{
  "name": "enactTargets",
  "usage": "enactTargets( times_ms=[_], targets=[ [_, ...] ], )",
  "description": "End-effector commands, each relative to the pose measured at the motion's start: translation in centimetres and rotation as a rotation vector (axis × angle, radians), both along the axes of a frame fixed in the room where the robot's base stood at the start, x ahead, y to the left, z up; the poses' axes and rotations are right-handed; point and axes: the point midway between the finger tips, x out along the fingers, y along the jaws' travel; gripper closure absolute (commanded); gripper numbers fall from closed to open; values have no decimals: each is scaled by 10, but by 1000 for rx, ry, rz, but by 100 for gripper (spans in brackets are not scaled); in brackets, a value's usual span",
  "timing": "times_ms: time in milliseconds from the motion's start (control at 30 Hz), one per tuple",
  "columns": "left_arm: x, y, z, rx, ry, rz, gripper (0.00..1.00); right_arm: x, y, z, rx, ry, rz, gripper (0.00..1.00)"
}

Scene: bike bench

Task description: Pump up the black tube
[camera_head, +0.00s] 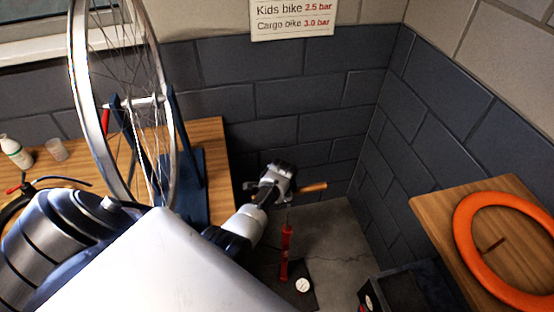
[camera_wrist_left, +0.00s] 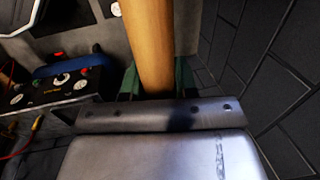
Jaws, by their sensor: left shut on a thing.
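The red floor pump (camera_head: 286,250) stands on a dark base on the floor, with a round white gauge (camera_head: 302,285) beside its foot. My left gripper (camera_head: 284,190) is shut on the pump's wooden handle (camera_head: 313,188), above the red barrel. In the left wrist view the handle (camera_wrist_left: 150,40) runs between the green fingertips. A black curved piece that looks like the black tube (camera_head: 12,212) shows at the left edge, mostly hidden by my arm. My right gripper is not in view.
A wheel (camera_head: 166,90) stands in a blue stand (camera_head: 196,190) on the left wooden bench (camera_head: 212,140). A white bottle (camera_head: 15,152) and a cup (camera_head: 56,149) are beside it. An orange tyre (camera_head: 466,232) lies on the right table (camera_head: 432,205). A wall sign (camera_head: 292,17) lists pressures.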

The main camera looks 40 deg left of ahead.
Motion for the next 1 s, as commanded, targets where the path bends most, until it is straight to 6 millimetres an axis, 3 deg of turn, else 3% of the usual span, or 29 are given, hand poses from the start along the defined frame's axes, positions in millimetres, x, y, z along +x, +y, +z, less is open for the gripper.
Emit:
enactTargets(
  times_ms=[33, 333, 400, 533, 1000],
  targets=[
    [0, 0, 19, -1, 1, -1, 100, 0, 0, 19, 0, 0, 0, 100],
    [1, -1, 77, -1, -1, -1, 100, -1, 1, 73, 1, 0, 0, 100],
    [1, 0, 81, 0, -4, -1, 100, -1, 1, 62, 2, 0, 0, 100],
    [1, -1, 106, -1, -3, -2, 100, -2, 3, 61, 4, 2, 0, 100],
    [0, -1, 102, -3, 3, -1, 100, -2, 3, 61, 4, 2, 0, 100]
  ],
)
